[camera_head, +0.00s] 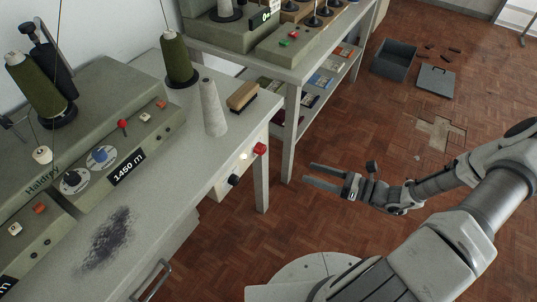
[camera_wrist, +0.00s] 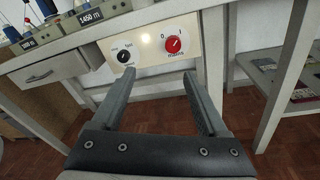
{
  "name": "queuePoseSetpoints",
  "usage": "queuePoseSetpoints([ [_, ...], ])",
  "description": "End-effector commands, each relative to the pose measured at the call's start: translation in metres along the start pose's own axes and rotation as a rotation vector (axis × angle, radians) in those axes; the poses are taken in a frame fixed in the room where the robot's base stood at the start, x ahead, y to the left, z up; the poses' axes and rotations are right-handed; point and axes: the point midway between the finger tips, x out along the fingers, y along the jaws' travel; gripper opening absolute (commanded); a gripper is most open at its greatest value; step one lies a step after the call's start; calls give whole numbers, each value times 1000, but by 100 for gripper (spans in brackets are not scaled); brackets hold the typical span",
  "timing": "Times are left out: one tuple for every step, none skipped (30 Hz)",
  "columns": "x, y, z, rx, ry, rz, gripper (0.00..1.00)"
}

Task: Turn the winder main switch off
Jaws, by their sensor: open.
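The winder main switch is a red rotary knob (camera_wrist: 174,44) marked 0 and 1, on a cream panel (camera_wrist: 150,58) under the table's front edge in the wrist view. Its pointer leans up to the right, toward the 1. In the head view the red knob (camera_head: 260,149) juts from the table's end beside a lit lamp (camera_head: 244,156). My gripper (camera_head: 308,176) is open and empty, to the right of the knob and apart from it. In the wrist view its two fingers (camera_wrist: 160,88) point toward the panel, with the knob above and between them.
A black knob (camera_wrist: 124,57) with a dial sits left of the red one. A drawer (camera_wrist: 50,70) is further left. A table leg (camera_wrist: 285,85) and shelf stand at right. On the tabletop are a grey cone (camera_head: 212,108) and a brush (camera_head: 242,96). Floor below is clear.

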Motion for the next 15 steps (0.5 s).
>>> queuePoseSetpoints([
  [0,-6,-8,38,-37,-24,77],
  [0,-9,-11,54,-53,-34,77],
  [0,-11,-13,74,-70,-46,77],
  [0,-13,-15,86,-81,-54,77],
  [0,-14,-16,95,-90,-59,77],
  [0,-15,-16,103,-98,-64,77],
  [1,-16,-17,107,-102,-66,77],
  [2,-16,-17,110,-105,-67,77],
  [5,-17,-17,111,-107,-67,77],
  [7,-17,-16,112,-107,-67,77],
  [11,-17,-16,112,-106,-67,77],
  [16,-17,-16,112,-105,-67,77],
  [21,-17,-16,111,-105,-66,77],
  [26,-18,-15,110,-106,-65,77],
  [34,-18,-15,111,-104,-65,77],
])
